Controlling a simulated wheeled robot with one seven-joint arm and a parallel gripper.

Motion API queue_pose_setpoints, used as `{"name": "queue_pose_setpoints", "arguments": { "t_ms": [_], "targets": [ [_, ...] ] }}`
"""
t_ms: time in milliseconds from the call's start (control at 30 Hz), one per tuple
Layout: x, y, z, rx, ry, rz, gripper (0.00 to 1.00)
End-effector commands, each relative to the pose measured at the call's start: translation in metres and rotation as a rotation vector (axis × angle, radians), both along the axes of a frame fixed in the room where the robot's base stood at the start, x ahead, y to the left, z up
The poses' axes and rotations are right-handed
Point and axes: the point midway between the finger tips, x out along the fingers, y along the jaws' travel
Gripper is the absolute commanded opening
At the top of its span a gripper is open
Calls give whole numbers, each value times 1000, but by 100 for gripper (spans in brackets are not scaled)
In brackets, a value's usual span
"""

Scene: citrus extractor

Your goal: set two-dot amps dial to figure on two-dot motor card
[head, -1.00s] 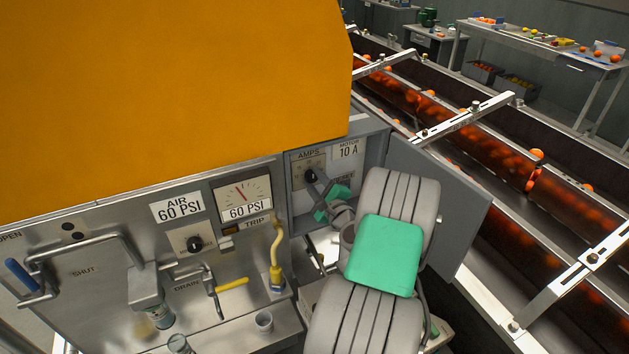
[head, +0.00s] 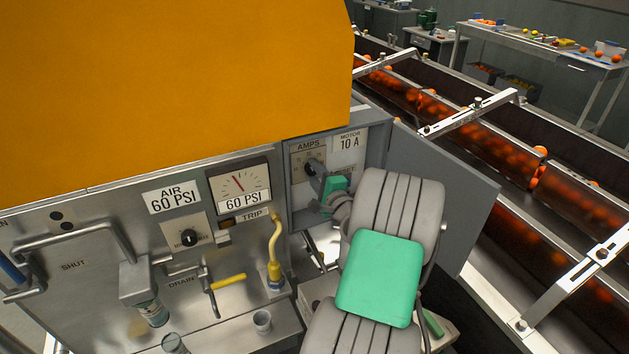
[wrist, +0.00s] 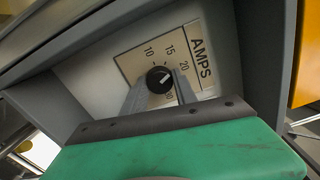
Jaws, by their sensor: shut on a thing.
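The AMPS dial (head: 309,168) is a round black knob on a pale scale plate inside the open grey box. In the wrist view the knob (wrist: 159,80) has a short white mark pointing up and right, roughly between the 15 and 20 figures; its exact reading is hard to tell. My gripper (wrist: 161,79) has its two grey fingers shut on the knob, one on each side. In the head view my gripper (head: 315,174) partly hides the dial. The MOTOR card (head: 349,142) reads 10 A and sits right of the dial. No dots are readable on either.
The box's open door (head: 455,205) stands right of my arm. An AIR card (head: 172,200) reading 60 PSI, a gauge (head: 240,188) and a TRIP label (head: 253,217) are left of the box. A large orange housing (head: 170,90) overhangs the panel.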

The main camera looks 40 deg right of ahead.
Motion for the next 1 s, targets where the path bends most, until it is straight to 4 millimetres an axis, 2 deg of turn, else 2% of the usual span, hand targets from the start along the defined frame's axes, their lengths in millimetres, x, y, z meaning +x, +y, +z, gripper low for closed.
{"name": "queue_pose_setpoints", "arguments": {
  "t_ms": [100,1000],
  "targets": [
    [0,0,-6,-106,29,0,0],
    [0,1,-7,-904,264,0,0]
  ]
}}
